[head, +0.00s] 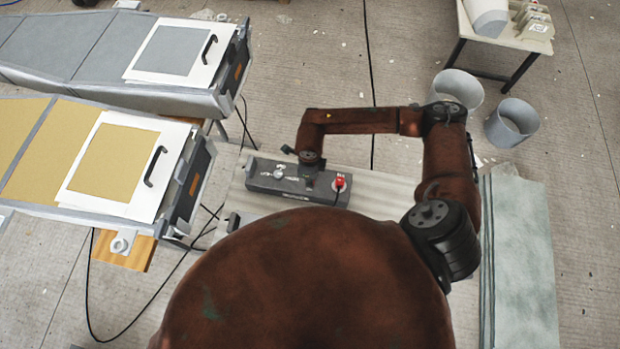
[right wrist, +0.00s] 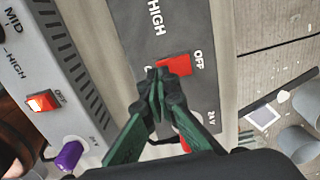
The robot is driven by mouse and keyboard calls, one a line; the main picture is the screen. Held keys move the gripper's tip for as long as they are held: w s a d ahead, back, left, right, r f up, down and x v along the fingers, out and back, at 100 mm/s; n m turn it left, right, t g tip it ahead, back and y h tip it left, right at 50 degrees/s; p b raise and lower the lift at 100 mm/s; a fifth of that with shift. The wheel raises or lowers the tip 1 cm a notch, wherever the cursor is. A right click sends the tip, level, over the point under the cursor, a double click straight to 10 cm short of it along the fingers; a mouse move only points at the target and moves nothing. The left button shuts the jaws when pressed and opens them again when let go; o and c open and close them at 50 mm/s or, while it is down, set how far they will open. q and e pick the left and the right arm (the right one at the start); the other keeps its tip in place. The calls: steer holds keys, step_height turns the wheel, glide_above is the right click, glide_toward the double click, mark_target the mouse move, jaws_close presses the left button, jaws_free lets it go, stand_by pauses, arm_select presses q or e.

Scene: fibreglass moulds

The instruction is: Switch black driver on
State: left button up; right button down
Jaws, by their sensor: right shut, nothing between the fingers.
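The black driver (head: 265,178) is a long dark box on a pale board in the head view. The right wrist view shows its dark face (right wrist: 195,30) with the words HIGH, OFF and 24V. Its red rocker switch (right wrist: 177,64) sits beside the OFF label. My right gripper (right wrist: 158,76) is shut and empty, with its fingertips at the left edge of the switch. I cannot tell whether they touch it. In the head view my right gripper (head: 311,180) is over the driver and hides part of it. My left gripper is not in view.
A grey driver (right wrist: 62,60) with its own red switch (right wrist: 42,103) and a purple plug (right wrist: 68,156) stands close beside the black one. A red plug (head: 340,181) is on the black driver. Grey buckets (head: 511,123) stand at the right.

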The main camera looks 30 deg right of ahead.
steer(key=shift+f+b, duration=0.45)
steer(key=shift+f, duration=0.25)
steer(key=shift+r, duration=0.1)
steer(key=shift+r+p, duration=2.1)
steer(key=shift+r, duration=1.4)
steer(key=shift+a+f, duration=0.1)
steer(key=shift+a, duration=0.05)
